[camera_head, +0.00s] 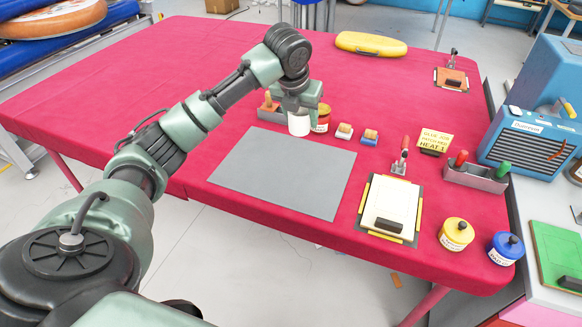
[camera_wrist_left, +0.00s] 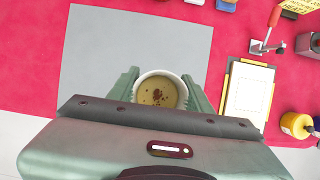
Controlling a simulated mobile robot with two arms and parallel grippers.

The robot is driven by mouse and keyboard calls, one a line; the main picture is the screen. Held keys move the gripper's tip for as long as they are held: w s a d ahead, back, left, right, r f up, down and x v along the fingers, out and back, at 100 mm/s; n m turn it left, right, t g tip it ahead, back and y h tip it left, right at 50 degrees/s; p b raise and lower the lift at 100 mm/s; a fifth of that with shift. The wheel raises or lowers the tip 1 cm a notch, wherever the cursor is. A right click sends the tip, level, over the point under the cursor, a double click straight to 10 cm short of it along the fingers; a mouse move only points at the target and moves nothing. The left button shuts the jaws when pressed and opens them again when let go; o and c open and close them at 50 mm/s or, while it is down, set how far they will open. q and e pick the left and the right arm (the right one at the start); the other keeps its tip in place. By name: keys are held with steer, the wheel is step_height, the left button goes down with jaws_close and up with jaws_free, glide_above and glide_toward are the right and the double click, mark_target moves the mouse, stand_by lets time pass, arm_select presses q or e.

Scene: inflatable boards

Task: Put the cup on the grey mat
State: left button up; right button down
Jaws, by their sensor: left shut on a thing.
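My left gripper (camera_head: 298,108) points down and is shut on a white cup (camera_head: 299,125). In the left wrist view the cup (camera_wrist_left: 160,92) sits upright between the two fingers, its round mouth showing a yellowish inside with dark brown specks. The flat grey mat (camera_head: 285,172) lies on the red table, bare in the head view. In that view the cup appears at the mat's far edge; in the wrist view it overlaps the mat (camera_wrist_left: 105,45). The cup's height above the table is hard to tell. My right gripper is in neither view.
An orange jar (camera_head: 321,119) stands close right of the cup. Two small stamp-like blocks (camera_head: 344,131) are farther right. A clipboard (camera_head: 388,207), a red-handled clamp (camera_head: 402,157), a grey tool holder (camera_head: 476,175) and yellow and blue jars (camera_head: 456,234) fill the right side. The table's left is clear.

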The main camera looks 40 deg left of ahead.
arm_select(q)
steer(key=p, duration=0.1)
glide_above(301, 175)
steer(key=s, duration=0.1)
steer(key=f, duration=1.3)
steer(key=shift+s+d+f, duration=0.2)
steer(key=shift+f, duration=0.15)
steer(key=shift+f+p, duration=0.3)
steer(key=shift+f, duration=2.35)
steer(key=o, duration=1.4)
steer(key=shift+f, duration=0.1)
steer(key=shift+c, duration=0.2)
steer(key=v, duration=1.2)
steer(key=shift+b, duration=0.3)
